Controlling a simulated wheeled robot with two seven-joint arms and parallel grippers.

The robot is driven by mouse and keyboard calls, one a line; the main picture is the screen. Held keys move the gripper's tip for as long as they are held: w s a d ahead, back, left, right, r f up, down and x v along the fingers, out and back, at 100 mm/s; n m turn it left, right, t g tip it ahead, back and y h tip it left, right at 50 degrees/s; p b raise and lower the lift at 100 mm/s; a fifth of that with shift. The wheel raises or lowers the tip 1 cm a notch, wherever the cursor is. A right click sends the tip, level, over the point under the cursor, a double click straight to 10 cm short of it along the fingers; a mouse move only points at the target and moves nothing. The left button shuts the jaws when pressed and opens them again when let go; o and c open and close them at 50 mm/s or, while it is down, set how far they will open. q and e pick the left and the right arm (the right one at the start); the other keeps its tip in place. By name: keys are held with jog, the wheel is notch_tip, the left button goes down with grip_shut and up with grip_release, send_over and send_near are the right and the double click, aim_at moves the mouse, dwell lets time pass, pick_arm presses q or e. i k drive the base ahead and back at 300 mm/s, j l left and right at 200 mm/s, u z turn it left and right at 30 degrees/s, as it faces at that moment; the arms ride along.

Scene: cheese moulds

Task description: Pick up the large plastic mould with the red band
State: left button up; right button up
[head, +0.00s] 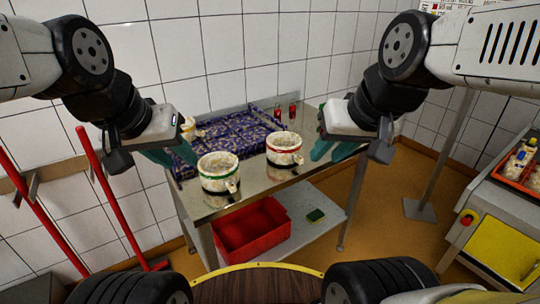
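The mould with the red band (284,158) is a white pot standing upright on the metal table (244,195), right of centre. A similar white mould with a green band (218,184) stands on the table to its left and nearer me. My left gripper (172,155) has teal fingers set apart; it is left of the green-banded mould and away from the red-banded one. My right gripper (333,152) also has its teal fingers apart, empty, a short way right of the red-banded mould. Neither gripper appears to touch a mould.
A dark blue patterned tray or mat (228,137) covers the table's back left, with a small yellowish item (188,126) beyond. Small red items (292,111) stand at the back edge.

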aim_at(287, 151)
jog(key=i+j+z, duration=0.15)
jog(key=j+z, duration=0.15)
jog(key=j, duration=0.15)
jog(key=i+j+z, duration=0.15)
jog(key=j+z, duration=0.15)
jog(key=j, duration=0.15)
jog(key=j+z, duration=0.25)
jog(key=j, duration=0.2)
jog(key=i, duration=0.05)
